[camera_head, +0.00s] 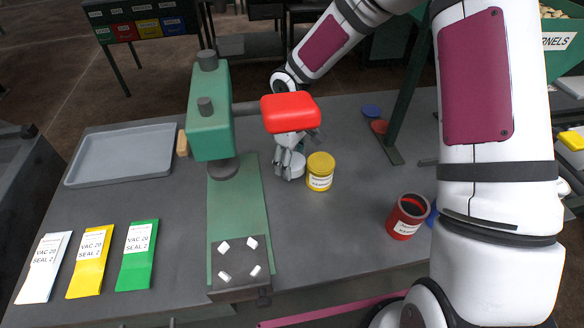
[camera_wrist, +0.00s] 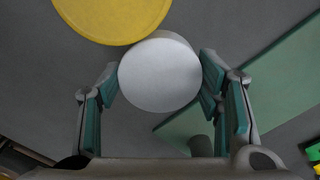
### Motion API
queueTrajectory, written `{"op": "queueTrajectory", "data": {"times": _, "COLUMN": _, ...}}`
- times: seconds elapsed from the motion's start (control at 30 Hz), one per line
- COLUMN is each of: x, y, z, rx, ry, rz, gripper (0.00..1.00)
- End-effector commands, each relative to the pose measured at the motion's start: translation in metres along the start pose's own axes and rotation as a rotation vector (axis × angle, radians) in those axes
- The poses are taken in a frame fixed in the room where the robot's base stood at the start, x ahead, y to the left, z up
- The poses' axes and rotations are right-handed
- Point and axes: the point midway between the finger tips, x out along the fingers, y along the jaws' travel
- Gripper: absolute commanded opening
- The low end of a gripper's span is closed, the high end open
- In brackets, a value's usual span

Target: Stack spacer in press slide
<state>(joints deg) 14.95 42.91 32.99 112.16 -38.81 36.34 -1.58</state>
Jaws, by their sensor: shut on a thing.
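My gripper (camera_head: 288,158) is shut on a pale round spacer (camera_head: 297,166), between the green press and the yellow jar. In the wrist view the spacer (camera_wrist: 160,75) is a light grey disc between my two finger pads. I cannot tell whether it touches the table. The green press (camera_head: 208,110) stands left of my gripper, its round ram over a green track. The press slide (camera_head: 238,279), a dark plate with several small white blocks near its corners, is at the front end of the track. Its top is otherwise bare.
A yellow jar (camera_head: 320,172) stands just right of my gripper and shows close by in the wrist view (camera_wrist: 112,12). A red open can (camera_head: 407,216) stands farther right. White, yellow and green packets (camera_head: 138,255) and a grey tray (camera_head: 122,156) lie left. A green post (camera_head: 400,110) rises behind.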

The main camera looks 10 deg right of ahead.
Motion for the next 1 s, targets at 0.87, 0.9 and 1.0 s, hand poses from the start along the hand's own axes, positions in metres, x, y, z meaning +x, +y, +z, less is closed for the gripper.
{"op": "queueTrajectory", "data": {"times": 0.87, "x": 0.036, "y": 0.000, "z": 0.000, "rx": -0.001, "ry": 0.000, "rz": -0.001, "gripper": 0.79}}
{"op": "queueTrajectory", "data": {"times": 0.9, "x": 0.036, "y": -0.001, "z": 0.000, "rx": -0.001, "ry": 0.000, "rz": -0.001, "gripper": 0.79}}
{"op": "queueTrajectory", "data": {"times": 1.0, "x": 0.036, "y": 0.000, "z": 0.000, "rx": -0.001, "ry": 0.000, "rz": -0.001, "gripper": 0.79}}
